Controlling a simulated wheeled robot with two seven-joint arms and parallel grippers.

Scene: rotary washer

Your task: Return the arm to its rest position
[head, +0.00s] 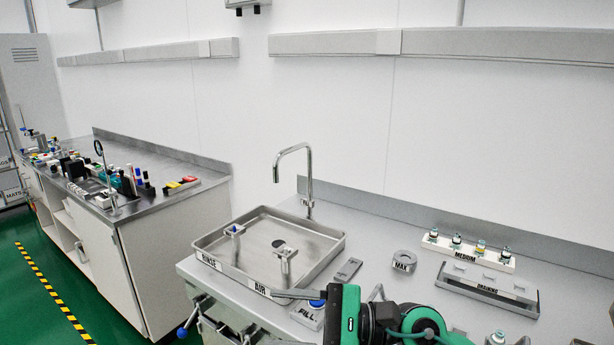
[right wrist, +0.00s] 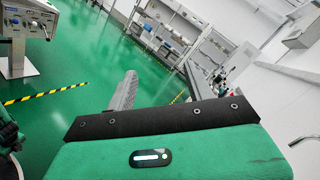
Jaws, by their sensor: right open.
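My right arm, green and black, shows at the bottom centre of the head view, in front of the sink counter. Its gripper (head: 292,294) points left, with one thin grey finger visible near the AIR label at the front of the tray. The other finger is hidden. In the right wrist view a grey finger (right wrist: 122,92) sticks out beyond the green and black gripper body. Nothing is seen held, and the jaws are open. My left gripper is not in view.
A steel washer tray (head: 211,241) with two nozzle posts sits beside the arm, under a tall faucet (head: 309,178). A blue FILL button (head: 317,303) is close to the gripper. A MEDIUM vial rack (head: 470,254) and DRAINING rack (head: 487,288) stand right. Green floor is open left.

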